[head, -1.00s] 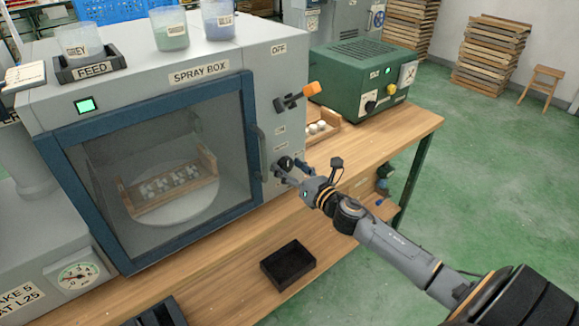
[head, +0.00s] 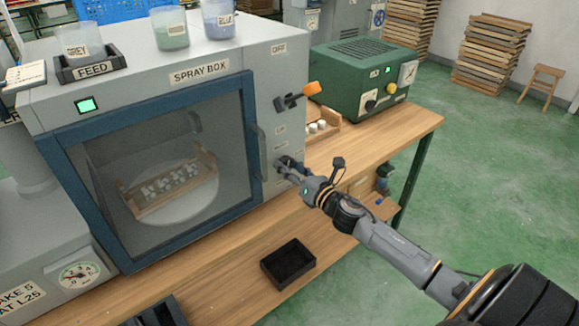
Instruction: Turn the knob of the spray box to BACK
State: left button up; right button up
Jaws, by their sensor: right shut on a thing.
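The grey spray box (head: 200,72) stands on the wooden bench with its blue-framed glass door shut. Behind the glass, a wooden tray (head: 150,212) with several small pale pieces rests on a round white turntable (head: 203,207). On the box's right side, low down, is a small dark knob, mostly hidden by my right gripper (head: 284,167). The right gripper is shut on the knob. Small labels sit near it, too small to read. Higher up on that side is a lever with an orange end (head: 312,88), below an OFF label. My left gripper is not in view.
A green machine (head: 345,75) stands behind on the bench, with a tray of white pieces (head: 318,128) beside it. A pressure gauge (head: 78,275) is at lower left. Cups and a FEED holder (head: 92,68) sit on top of the box.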

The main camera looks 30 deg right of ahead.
jog(key=m+p, duration=0.1)
jog(key=m, duration=0.3)
jog(key=shift+r, duration=0.1)
jog(key=m+p, duration=0.1)
jog(key=m, duration=0.4)
jog(key=m+p, duration=0.1)
jog(key=m, duration=0.3)
jog(key=shift+d+m+p, duration=0.1)
jog(key=shift+m+p, duration=0.2)
jog(key=shift+p, duration=0.1)
jog(key=m+p, duration=0.1)
jog(key=m, duration=0.3)
jog(key=shift+p, duration=0.35)
jog(key=m+p, duration=0.1)
jog(key=m, duration=0.4)
jog(key=shift+p, duration=0.3)
jog(key=m+p, duration=0.1)
jog(key=m, duration=0.3)
jog(key=shift+f, duration=0.2)
jog(key=shift+f+m+p, duration=0.1)
jog(key=shift+m+p, duration=0.4)
jog(key=shift+m, duration=3.5)
jog(key=shift+a, duration=0.2)
